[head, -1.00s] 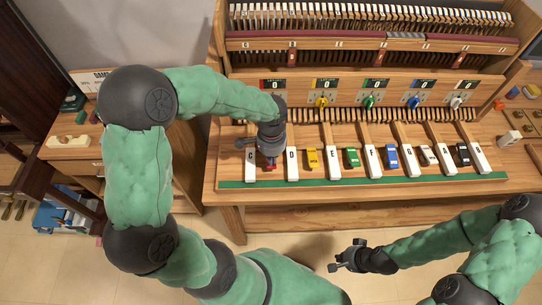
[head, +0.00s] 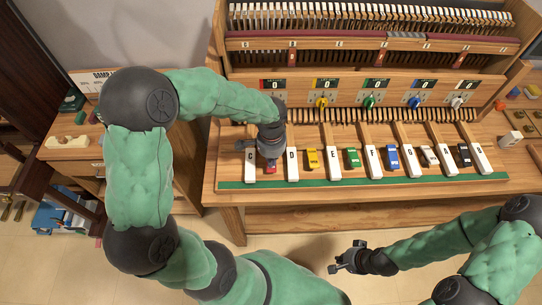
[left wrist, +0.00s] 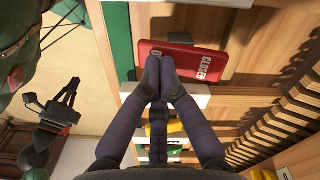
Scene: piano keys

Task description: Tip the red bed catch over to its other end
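The red bed catch (left wrist: 195,62) is a flat red plate between the C and D keys, with "CLOSED" on its right end in the left wrist view. Its left end is partly hidden by my left gripper's fingertips (left wrist: 151,75). In the head view only a small red part of the catch (head: 270,167) shows below my left gripper (head: 270,157). The left fingers are together with nothing between them, over the catch's left end; I cannot tell whether they touch it. My right gripper (head: 345,257) is open and empty, low in front of the piano.
The white C key (head: 250,170) and D key (head: 292,168) flank the red catch. Yellow (head: 312,158), green (head: 352,158) and blue (head: 392,157) catches sit further right. A green strip (head: 350,182) runs along the front edge. Upright panels with knobs stand behind.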

